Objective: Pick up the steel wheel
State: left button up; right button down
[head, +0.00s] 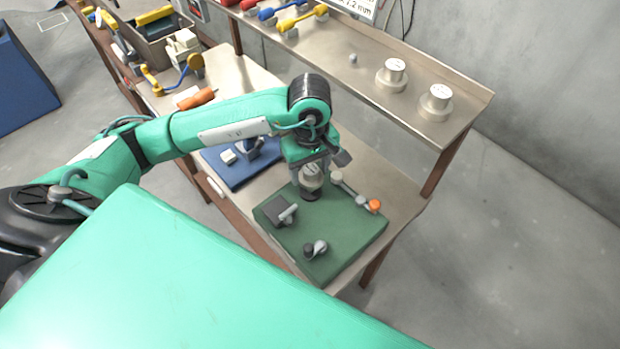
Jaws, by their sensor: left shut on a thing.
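My left gripper (312,186) points down over the back left part of the green mat (342,243). It is shut on a pale metallic round piece (311,177), which looks like the steel wheel, though the fingers hide part of it. A dark round shape shows right below it, and I cannot tell whether the piece touches the mat. My right gripper is not in view.
On the mat are a dark block with a light cylinder (281,212), a small grey-and-black part (316,248) and an orange-ended part (374,206). A blue mat (238,174) lies behind left. Pale spools (435,102) stand on the raised shelf (410,70).

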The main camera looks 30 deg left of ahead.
aim_at(310, 168)
pick_arm(q)
notch_tip(310, 168, up, 16)
jog(key=b, duration=0.2)
jog(key=shift+f, duration=0.1)
jog(key=shift+f, duration=0.1)
dwell(0.3)
dwell(0.4)
